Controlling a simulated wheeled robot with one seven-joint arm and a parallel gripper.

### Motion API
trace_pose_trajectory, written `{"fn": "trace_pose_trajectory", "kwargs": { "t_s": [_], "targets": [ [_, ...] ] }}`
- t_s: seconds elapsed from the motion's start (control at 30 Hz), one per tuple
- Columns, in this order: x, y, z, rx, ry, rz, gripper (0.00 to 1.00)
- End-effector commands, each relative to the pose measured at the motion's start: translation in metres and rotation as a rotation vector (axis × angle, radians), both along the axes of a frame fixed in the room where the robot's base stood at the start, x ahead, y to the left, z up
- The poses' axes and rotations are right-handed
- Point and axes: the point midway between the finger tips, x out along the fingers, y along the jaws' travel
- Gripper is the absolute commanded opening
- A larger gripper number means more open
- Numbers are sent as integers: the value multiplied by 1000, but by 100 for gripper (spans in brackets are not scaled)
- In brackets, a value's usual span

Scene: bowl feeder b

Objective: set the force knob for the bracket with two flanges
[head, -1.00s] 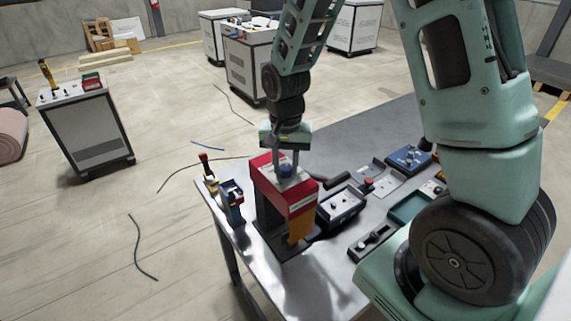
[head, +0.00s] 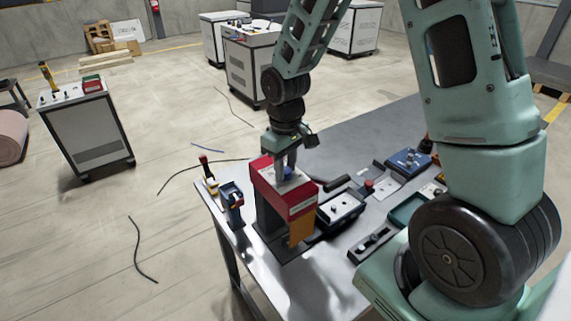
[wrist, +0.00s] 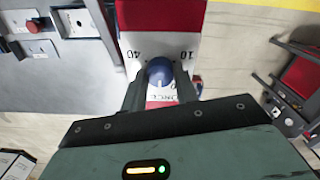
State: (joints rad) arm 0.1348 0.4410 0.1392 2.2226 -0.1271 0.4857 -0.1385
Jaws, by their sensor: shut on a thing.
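My gripper (wrist: 160,84) is shut on the knob, one finger on each side. The knob's exact setting is hard to read. I cannot make out a bracket with two flanges.
A blue holder (head: 231,204) and a red-topped device (head: 208,174) stand left of the press. Panels, a red button (head: 368,184) and a green tray (head: 407,210) lie to its right. Loose cables lie on the floor.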

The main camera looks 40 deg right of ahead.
Motion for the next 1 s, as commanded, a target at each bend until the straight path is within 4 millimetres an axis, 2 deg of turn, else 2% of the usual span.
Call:
{"fn": "trace_pose_trajectory", "kwargs": {
  "t_s": [0.6, 1.0],
  "targets": [
    [1, 0, 3, -1, -3, 535, 7],
    [2, 0, 2, -1, -5, 696, 7]
  ]
}}
